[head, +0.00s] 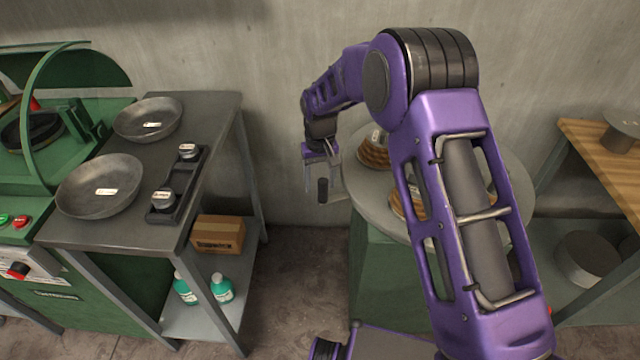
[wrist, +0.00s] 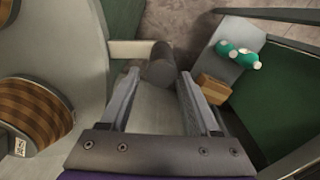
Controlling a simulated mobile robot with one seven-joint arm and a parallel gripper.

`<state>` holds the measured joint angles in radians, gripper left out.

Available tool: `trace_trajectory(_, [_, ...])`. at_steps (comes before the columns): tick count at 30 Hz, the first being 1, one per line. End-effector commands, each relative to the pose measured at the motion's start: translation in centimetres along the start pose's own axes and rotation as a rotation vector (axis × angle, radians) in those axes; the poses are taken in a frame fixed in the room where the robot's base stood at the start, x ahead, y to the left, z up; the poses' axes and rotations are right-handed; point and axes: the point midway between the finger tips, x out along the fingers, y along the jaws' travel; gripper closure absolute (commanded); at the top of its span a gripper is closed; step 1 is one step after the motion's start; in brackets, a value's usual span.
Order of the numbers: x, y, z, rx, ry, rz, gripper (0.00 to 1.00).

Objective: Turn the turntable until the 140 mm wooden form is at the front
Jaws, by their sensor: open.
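The grey round turntable (head: 362,187) stands behind my arm, which hides much of it. Striped wooden forms sit on it: one at the back left (head: 373,154) and one nearer the front (head: 402,206), partly behind my arm. Their labels are too small to read. A dark upright handle (head: 322,190) sits on a pale bar at the turntable's left edge. My gripper (head: 323,178) is open and points down over this handle. In the wrist view the handle (wrist: 160,65) shows between the fingertips, with gaps on both sides; contact is not visible. A form (wrist: 38,112) also shows there.
To the left, a dark metal bench (head: 215,118) carries two shallow bowls and two small weights. A cardboard box (head: 218,235) and green bottles (head: 222,289) are on its lower shelf. A wooden-topped table (head: 575,150) stands right. Floor is clear between bench and turntable.

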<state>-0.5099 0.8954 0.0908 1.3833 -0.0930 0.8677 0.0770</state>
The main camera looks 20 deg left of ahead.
Motion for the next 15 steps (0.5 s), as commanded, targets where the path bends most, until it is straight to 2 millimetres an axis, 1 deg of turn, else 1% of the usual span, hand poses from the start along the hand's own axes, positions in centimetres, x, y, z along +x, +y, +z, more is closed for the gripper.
trace_trajectory(1, [-1.1,0.0,-0.1,0.0,0.005,0.0,0.37])
trace_trajectory(5, [-4.0,0.0,-0.1,0.001,0.005,0.0,0.37])
trace_trajectory(12, [-10.1,0.0,-0.1,0.001,0.006,-0.001,0.37])
trace_trajectory(15, [-12.2,0.0,-0.1,0.001,0.005,-0.001,0.37])
